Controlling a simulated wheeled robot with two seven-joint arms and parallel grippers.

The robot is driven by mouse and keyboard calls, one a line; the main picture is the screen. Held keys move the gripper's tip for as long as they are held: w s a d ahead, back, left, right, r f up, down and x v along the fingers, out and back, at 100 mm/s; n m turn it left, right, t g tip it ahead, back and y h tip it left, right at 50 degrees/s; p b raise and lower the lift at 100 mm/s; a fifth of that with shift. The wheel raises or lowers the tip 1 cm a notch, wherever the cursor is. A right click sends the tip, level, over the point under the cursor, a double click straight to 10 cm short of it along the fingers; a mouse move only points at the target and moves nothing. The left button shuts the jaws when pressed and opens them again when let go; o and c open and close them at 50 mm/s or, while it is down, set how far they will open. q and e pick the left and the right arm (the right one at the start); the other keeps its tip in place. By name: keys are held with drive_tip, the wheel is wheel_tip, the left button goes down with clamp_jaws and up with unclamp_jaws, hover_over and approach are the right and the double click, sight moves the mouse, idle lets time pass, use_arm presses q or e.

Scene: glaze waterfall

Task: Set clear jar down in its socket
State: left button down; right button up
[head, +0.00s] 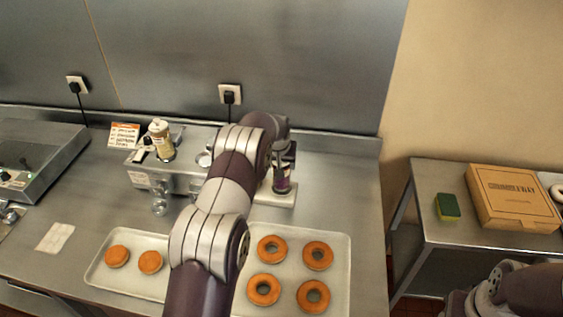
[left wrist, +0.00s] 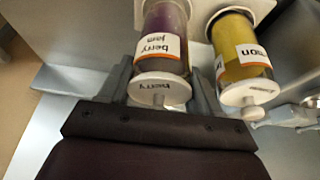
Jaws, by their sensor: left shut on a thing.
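My left gripper (head: 284,168) is shut on a see-through jar of purple contents. In the left wrist view this jar (left wrist: 168,22) is labelled "berry jam" and its white lid (left wrist: 158,88) reads "berry"; it sits between the two fingers. In the head view its purple lower part (head: 281,186) shows under the gripper, at the white rack (head: 275,198). I cannot tell whether it is seated in the rack. A yellow jar (left wrist: 238,38) labelled "lemon" stands close beside it. I see no jar labelled "clear". My right gripper is not in view.
A steel dispenser (head: 180,182) with a tan jar (head: 161,151) on top stands left of my arm. A side table at right holds a carton (head: 512,198) and a sponge (head: 447,207).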

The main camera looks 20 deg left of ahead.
use_arm(q)
drive_tip(key=shift+f+b, duration=0.45)
drive_tip(key=shift+f, duration=0.1)
idle(0.4)
drive_tip(key=shift+c, duration=0.7)
unclamp_jaws()
drive_tip(key=shift+f, duration=0.1)
drive_tip(key=b+v, duration=0.4)
drive_tip(key=v, duration=0.8)
drive_tip(key=s+d+f+m+g, duration=0.1)
drive_tip(key=s+d, duration=0.3)
drive_tip(key=s, duration=0.6)
drive_tip(key=s+d+f+m+g, duration=0.1)
drive_tip(key=s+d, duration=0.3)
drive_tip(key=s, duration=0.7)
drive_tip(key=s+d+f+m+h, duration=0.1)
drive_tip(key=s+d+f, duration=0.2)
drive_tip(key=s, duration=0.8)
drive_tip(key=shift+d+g, duration=0.4)
drive_tip(key=shift+d, duration=0.35)
